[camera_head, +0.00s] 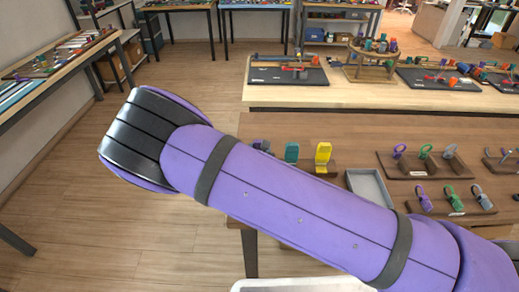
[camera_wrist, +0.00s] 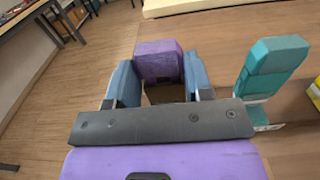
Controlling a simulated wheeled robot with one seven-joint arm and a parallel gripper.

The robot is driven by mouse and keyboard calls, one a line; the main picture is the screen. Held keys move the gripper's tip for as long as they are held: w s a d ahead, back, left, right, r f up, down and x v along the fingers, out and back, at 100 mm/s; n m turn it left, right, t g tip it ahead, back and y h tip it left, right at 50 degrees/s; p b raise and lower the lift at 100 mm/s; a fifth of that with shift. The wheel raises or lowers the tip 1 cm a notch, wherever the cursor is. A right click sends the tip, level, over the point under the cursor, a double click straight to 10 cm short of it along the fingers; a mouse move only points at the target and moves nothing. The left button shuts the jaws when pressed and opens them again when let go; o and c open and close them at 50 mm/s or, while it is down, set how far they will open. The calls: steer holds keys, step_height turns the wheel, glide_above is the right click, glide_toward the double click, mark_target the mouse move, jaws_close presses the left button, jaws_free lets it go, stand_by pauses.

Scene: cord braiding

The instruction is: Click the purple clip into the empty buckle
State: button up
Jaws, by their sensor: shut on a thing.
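My gripper (camera_wrist: 158,80) is shut on the purple clip (camera_wrist: 158,62), which sits between its two blue fingers in the wrist view. The clip's lower end is hidden behind the gripper body. In the head view my purple arm covers most of the gripper; only a small blue and purple bit shows beside the teal clip. The teal clip (camera_wrist: 270,70) stands upright just right of my gripper, apart from it; it also shows in the head view (camera_head: 292,152). Buckles and loops stand on two brown racks at right; I cannot tell which buckle is empty.
A yellow clip (camera_head: 323,154) stands right of the teal one. A grey tray (camera_head: 370,190) lies between it and the racks. The back rack (camera_head: 392,170) and front rack (camera_head: 470,211) hold purple, green and grey pieces. A bench with black boards (camera_head: 290,77) stands behind.

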steer(key=shift+f, duration=0.15)
steer(key=o, duration=1)
steer(key=shift+o, duration=0.2)
steer(key=shift+f, duration=0.1)
steer(key=o, duration=0.3)
steer(key=s, duration=0.6)
steer(key=shift+a, duration=0.1)
